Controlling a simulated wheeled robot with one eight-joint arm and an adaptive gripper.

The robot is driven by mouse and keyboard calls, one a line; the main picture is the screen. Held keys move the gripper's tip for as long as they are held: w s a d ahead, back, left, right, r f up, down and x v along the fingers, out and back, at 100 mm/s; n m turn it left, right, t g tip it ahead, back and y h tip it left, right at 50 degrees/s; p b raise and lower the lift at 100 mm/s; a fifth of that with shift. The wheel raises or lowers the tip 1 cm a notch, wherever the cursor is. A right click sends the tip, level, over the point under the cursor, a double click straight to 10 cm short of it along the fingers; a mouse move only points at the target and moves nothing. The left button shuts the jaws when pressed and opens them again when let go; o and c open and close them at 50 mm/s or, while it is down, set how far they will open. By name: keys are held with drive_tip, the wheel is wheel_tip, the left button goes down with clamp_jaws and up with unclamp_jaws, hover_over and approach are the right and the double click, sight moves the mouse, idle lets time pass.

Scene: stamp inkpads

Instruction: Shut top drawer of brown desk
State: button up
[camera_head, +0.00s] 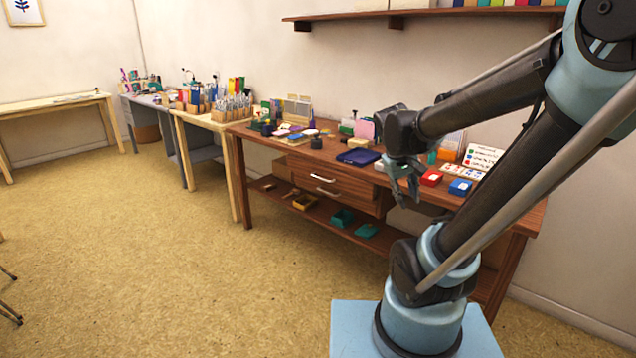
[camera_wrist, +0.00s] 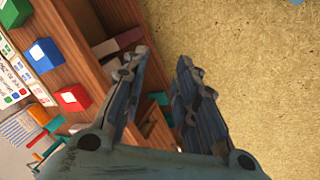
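The brown desk (camera_head: 278,143) stands against the wall, with two stacked drawers under its top. The top drawer (camera_head: 305,172) has a pale bar handle (camera_head: 323,178); its front seems to stand forward of the desk, but how far is unclear. The lower drawer (camera_head: 345,198) is just below. My gripper (camera_head: 408,196) is at the desk's front edge, right of the drawers and apart from their handles. In the wrist view my gripper (camera_wrist: 162,62) has its two fingers spread with nothing between them. The brown desk (camera_wrist: 72,48) fills the left of that view; the handles do not show there.
A red box (camera_head: 431,178) and a blue box (camera_head: 460,187) sit near the desk's front edge beside my gripper. A dark blue pad (camera_head: 358,156) lies above the drawers. Green trays (camera_head: 366,231) rest on the low shelf. The floor (camera_head: 190,285) in front is clear.

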drive_tip(key=w+a+n+t+h, duration=0.2)
drive_tip(key=w+a, duration=0.6)
drive_tip(key=w, duration=0.3)
drive_tip(key=w+a+n+t+h, duration=0.2)
drive_tip(key=w+a, duration=0.5)
drive_tip(key=w, duration=0.4)
drive_tip(key=n+t+h, duration=0.2)
drive_tip(key=n+t, duration=0.1)
drive_tip(key=t, duration=0.3)
approach(320, 178)
drive_tip(key=x, duration=0.9)
drive_tip(key=shift+w+f, duration=0.1)
drive_tip(key=shift+f, duration=0.05)
clamp_jaws()
